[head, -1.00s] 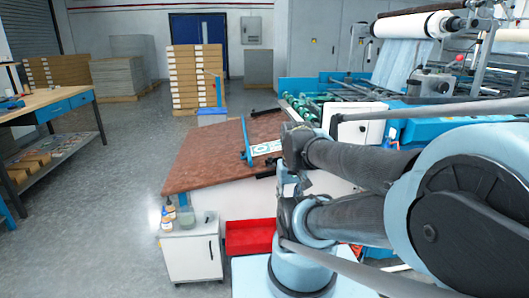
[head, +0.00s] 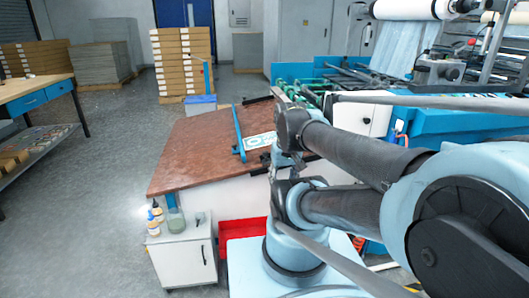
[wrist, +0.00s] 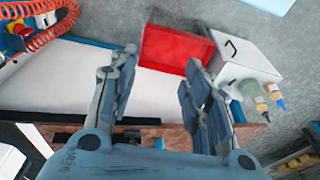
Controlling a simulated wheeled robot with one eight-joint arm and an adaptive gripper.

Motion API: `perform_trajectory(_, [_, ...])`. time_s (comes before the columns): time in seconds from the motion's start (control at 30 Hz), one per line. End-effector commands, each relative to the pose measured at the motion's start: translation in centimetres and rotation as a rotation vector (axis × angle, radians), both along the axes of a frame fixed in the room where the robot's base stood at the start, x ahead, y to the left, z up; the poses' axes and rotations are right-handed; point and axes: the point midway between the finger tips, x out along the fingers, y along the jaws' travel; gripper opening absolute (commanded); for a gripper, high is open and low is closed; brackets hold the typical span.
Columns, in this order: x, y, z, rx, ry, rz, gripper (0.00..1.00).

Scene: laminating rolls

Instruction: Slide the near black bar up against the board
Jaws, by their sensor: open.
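In the head view the board (head: 260,141), pale with a green-and-white pattern, lies on the brown tabletop beside a long blue bar (head: 238,131). The near black bar (head: 265,158) shows as a short dark piece at the board's near right, partly hidden by my arm. Another black bar (head: 257,100) lies at the table's far edge. In the wrist view my gripper (wrist: 160,60) is open, with nothing between its fingers. A dark strip (wrist: 140,121) crosses behind the fingers along the brown top; I cannot tell if it is the near bar.
A red tray (head: 240,229) and a white cabinet (head: 180,257) with bottles (head: 156,218) stand in front of the table. The blue-framed machine (head: 440,120) is at the right. The tabletop's left part is clear.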

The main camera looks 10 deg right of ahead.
Motion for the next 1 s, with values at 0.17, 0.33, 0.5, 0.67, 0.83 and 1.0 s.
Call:
perform_trajectory(0.17, [1.7, -0.1, 2.0, 0.001, 0.015, -0.026, 0.45])
perform_trajectory(0.33, [4.9, -0.2, 5.0, 0.000, 0.042, -0.080, 0.45])
perform_trajectory(0.5, [8.5, -0.2, 7.5, -0.004, 0.070, -0.137, 0.45])
perform_trajectory(0.67, [12.3, -0.2, 9.5, -0.009, 0.096, -0.192, 0.45])
perform_trajectory(0.83, [16.6, 0.0, 11.0, -0.016, 0.121, -0.249, 0.45])
perform_trajectory(1.0, [21.1, 0.2, 11.9, -0.025, 0.146, -0.307, 0.45])
